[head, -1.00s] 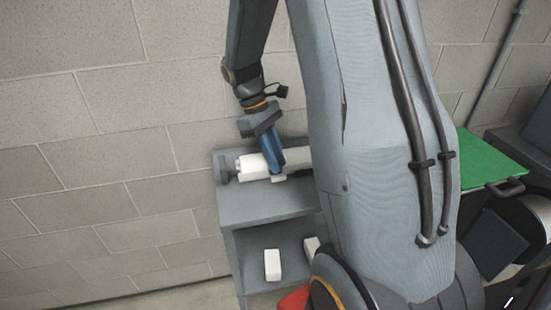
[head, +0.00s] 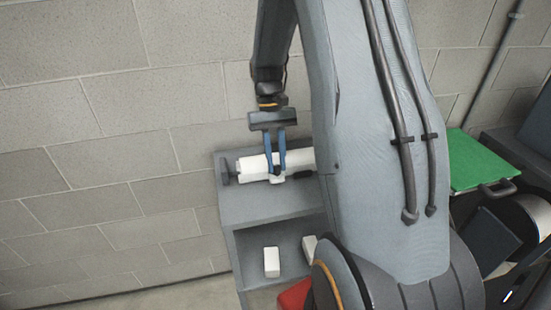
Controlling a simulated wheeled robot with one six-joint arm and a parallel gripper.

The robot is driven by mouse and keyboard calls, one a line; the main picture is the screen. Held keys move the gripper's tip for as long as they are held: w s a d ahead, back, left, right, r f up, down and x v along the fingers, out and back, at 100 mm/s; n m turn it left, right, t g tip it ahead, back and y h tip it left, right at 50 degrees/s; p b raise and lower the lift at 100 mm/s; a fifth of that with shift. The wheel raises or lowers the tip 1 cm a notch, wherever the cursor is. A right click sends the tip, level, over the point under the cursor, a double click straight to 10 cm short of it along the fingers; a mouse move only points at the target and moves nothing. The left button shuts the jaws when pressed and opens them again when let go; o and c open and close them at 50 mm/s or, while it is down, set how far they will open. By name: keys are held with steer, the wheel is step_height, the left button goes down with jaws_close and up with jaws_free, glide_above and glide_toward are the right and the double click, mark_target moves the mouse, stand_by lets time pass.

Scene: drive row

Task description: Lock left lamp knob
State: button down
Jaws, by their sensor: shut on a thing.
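A white cylindrical lamp (head: 250,170) lies along the top of the grey cabinet, with a grey bracket (head: 226,172) at its left end. Its right part runs behind my arm. My gripper (head: 276,171) points down at the front side of the lamp, its two blue fingers a small distance apart. A small dark knob (head: 277,171) shows between the fingertips, and the jaws are shut on it. The knob's exact turn is too small to tell. A small white block-like part shows just below the fingertips.
The grey cabinet (head: 262,207) has an open shelf holding white boxes (head: 271,262). A red object (head: 293,296) is low, partly behind my arm. A green panel (head: 478,160) and dark equipment stand at the right. The block wall is close behind the cabinet.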

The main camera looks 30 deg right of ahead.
steer(key=m, duration=0.2)
steer(key=m+t+y+p, duration=0.1)
steer(key=m, duration=0.1)
steer(key=shift+s+d+m+y, duration=0.1)
steer(key=shift+d+m+y, duration=0.1)
steer(key=shift+m+y, duration=0.1)
steer(key=m+t+y+p, duration=0.1)
steer(key=m, duration=0.3)
steer(key=shift+m+p, duration=0.3)
steer(key=c, duration=1.9)
jaws_free()
steer(key=b+v, duration=0.2)
steer(key=v, duration=0.5)
steer(key=shift+d+r, duration=0.2)
steer(key=shift+r, duration=0.15)
